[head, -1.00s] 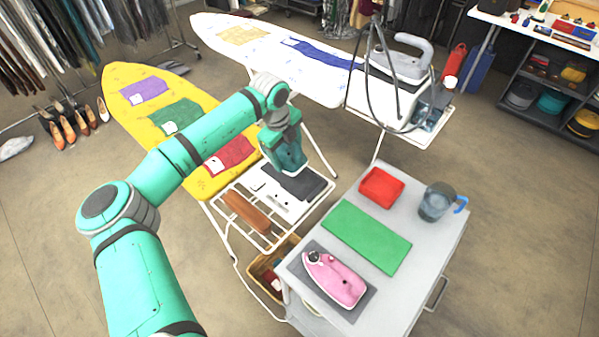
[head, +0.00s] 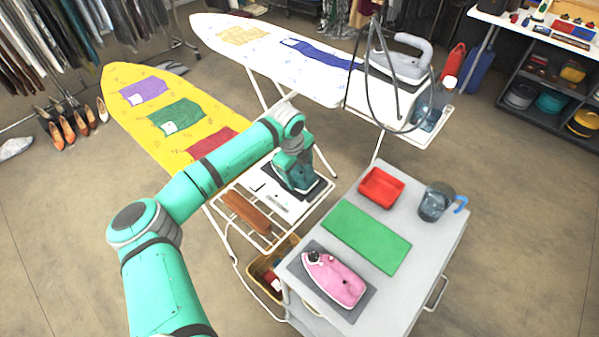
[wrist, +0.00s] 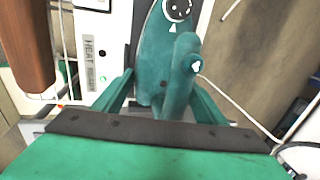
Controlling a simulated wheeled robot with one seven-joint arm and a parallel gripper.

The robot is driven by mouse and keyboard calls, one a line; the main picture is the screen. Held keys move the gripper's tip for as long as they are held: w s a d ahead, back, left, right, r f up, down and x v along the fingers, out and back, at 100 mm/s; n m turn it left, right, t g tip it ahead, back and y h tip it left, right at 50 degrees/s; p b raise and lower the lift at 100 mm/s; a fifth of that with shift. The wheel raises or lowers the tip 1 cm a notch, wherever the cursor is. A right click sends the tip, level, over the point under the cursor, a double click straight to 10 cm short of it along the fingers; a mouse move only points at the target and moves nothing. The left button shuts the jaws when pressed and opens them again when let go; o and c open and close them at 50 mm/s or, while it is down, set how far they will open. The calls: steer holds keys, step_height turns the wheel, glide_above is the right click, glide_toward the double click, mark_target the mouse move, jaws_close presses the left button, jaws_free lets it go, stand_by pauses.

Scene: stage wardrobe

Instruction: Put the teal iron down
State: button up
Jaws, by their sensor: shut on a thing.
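The teal iron (wrist: 155,62) is between the two fingers of my gripper (wrist: 157,92), which is shut on it. In the head view the iron (head: 299,183) is at the dark pad (head: 322,190) on the white rest at the end of the yellow ironing board. It covers most of the pad. I cannot tell whether its sole touches the pad or hangs just above it. In the wrist view the dial on the iron is at the top. A label reading "HEAT" (wrist: 89,62) is on the white plate beside it.
A brown wooden block (head: 246,212) lies on the wire rack left of the rest. A grey cart (head: 405,290) to the right holds a pink iron (head: 335,280), a green mat (head: 366,236), a red tray (head: 381,187) and a jug (head: 436,203). A white ironing board (head: 270,55) stands behind.

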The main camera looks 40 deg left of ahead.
steer(key=o, duration=1.3)
steer(key=r, duration=0.4)
steer(key=s+r, duration=0.1)
steer(key=r, duration=0.3)
steer(key=s+r, duration=0.1)
steer(key=r, duration=0.3)
steer(key=shift+s, duration=0.15)
steer(key=shift+a+f, duration=0.1)
